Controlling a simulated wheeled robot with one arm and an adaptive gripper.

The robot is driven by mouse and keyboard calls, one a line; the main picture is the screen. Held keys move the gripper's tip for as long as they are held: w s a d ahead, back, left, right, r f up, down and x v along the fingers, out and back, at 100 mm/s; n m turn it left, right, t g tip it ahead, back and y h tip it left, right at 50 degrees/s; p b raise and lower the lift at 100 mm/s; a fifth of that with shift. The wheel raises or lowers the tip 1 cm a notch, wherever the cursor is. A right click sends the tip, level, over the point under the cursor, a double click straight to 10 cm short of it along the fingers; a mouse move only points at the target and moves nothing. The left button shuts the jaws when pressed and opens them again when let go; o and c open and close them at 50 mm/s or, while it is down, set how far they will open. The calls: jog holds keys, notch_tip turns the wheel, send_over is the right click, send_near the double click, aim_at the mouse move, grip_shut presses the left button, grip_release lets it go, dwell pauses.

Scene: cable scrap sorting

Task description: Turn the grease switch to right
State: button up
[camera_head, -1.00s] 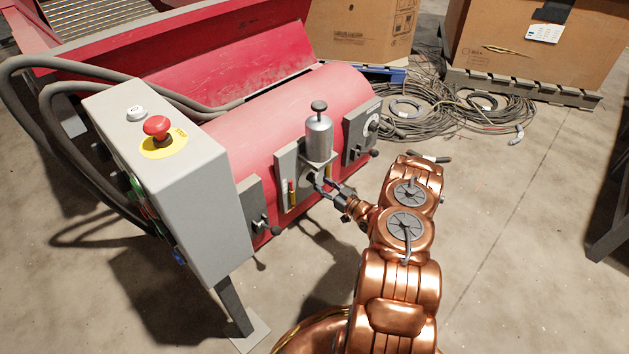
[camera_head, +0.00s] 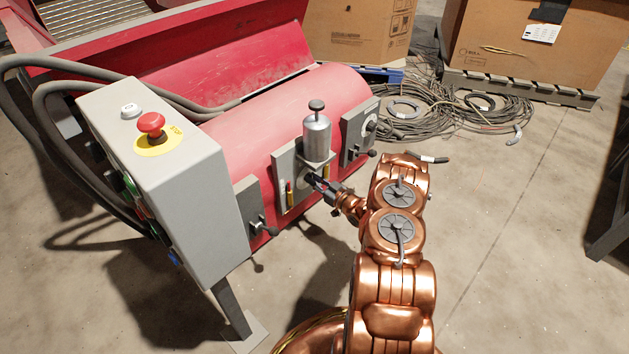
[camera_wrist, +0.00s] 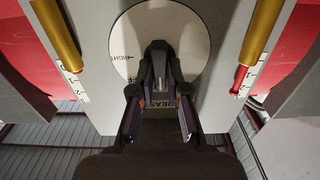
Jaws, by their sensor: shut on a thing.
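The grease switch has a white round dial (camera_wrist: 195,45) on a grey panel (camera_head: 285,165), below a silver grease canister (camera_head: 316,138). Lettering that seems to read "RIGHT" shows at the dial's left in the wrist view, and part of "GREASE" shows between my fingers. My gripper (camera_head: 317,181) reaches the panel just under the canister. In the wrist view, my gripper (camera_wrist: 160,82) is shut on the switch knob at the dial's middle. The fingers hide most of the knob, so its exact turn is hard to tell.
Smaller grey panels with black levers flank the switch, one at left (camera_head: 250,210) and one at right (camera_head: 360,130). A grey control box (camera_head: 165,170) with a red emergency button (camera_head: 151,124) stands at left.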

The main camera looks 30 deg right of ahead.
grip_shut()
jog(key=shift+m+p, duration=0.3)
jog(key=m, duration=1.1)
jog(key=f+m+p, duration=0.1)
jog(key=m, duration=0.5)
jog(key=shift+w+d, duration=0.1)
jog(key=shift+d, duration=0.2)
jog(key=shift+m, duration=0.3)
